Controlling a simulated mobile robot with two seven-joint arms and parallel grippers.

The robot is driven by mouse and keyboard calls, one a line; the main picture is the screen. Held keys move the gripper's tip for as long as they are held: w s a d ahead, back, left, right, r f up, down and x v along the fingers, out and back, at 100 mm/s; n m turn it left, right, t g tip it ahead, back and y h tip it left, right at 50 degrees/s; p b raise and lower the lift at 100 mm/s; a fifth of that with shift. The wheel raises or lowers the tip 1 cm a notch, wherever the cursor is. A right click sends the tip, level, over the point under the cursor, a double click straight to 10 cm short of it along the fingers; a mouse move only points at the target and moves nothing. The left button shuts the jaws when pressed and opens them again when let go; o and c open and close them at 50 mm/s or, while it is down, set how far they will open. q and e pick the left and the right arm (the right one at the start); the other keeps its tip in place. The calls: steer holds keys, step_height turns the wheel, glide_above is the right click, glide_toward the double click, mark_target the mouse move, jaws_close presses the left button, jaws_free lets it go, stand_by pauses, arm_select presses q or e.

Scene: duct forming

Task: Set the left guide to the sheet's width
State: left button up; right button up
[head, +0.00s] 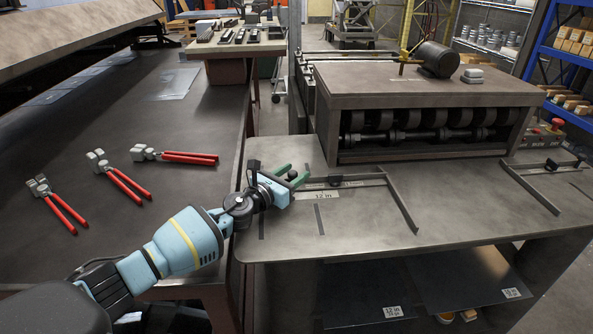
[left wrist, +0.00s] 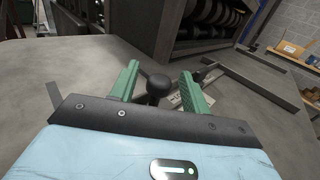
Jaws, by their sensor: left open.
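The left guide (head: 402,205) is a dark metal bar on the grey machine table, with a slotted arm running left from its far end. It also shows as a long bar in the left wrist view (left wrist: 258,76). A black round knob (left wrist: 157,85) stands at the near end of that arm. My left gripper (head: 291,174) is open, its green fingers (left wrist: 160,88) on either side of the knob; I cannot tell if they touch it. A "12 in" label (head: 319,195) lies beside the arm. Dark sheets (head: 365,292) lie on the shelf below, one tagged "12 in". My right gripper is not in view.
The roller machine (head: 430,115) stands behind the guides. A second guide (head: 545,200) with a black knob is at the right. Several red-handled pliers (head: 125,187) lie on the left bench (head: 170,240). The table's front left is clear.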

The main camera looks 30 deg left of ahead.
arm_select(q)
steer(key=v, duration=0.5)
steer(key=shift+s+r, duration=0.1)
steer(key=shift+s, duration=0.3)
steer(key=shift+s, duration=0.1)
